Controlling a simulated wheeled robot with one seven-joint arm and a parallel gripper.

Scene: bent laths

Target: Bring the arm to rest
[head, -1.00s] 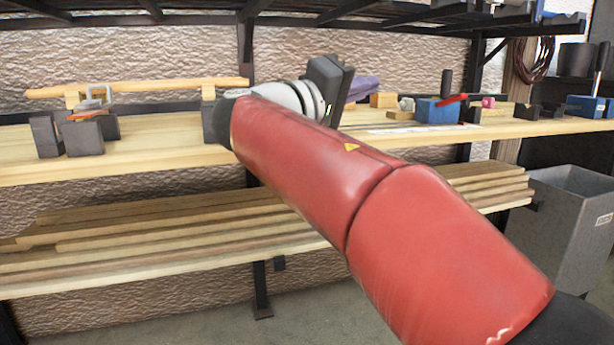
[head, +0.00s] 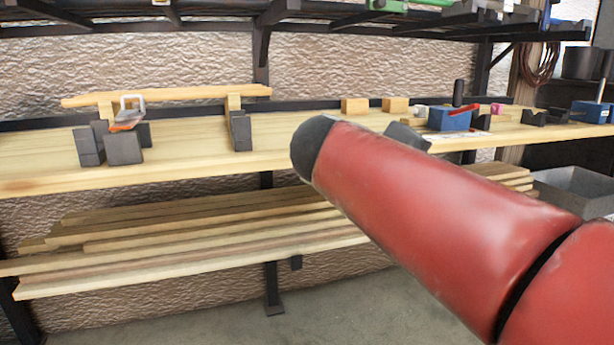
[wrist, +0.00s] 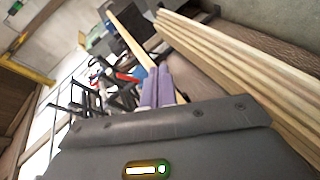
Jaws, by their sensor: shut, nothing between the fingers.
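My red arm reaches in from the lower right of the head view, across the front of the bench. My gripper is hidden behind it there; only a dark grey piece of my wrist shows past its upper edge. In the wrist view my gripper (wrist: 157,72) shows as two purple fingers side by side beyond the grey housing. They are shut with nothing between them. The fingers appear clear of the bench, though the gap is hard to judge.
A lath (head: 190,93) lies across supports on the workbench (head: 200,167), beside dark blocks (head: 124,147) and an orange-and-white tool (head: 128,118). A blue block tool (head: 449,118) stands farther right. Stacked boards (head: 190,235) fill the lower shelf. A grey bin (head: 572,190) is at right.

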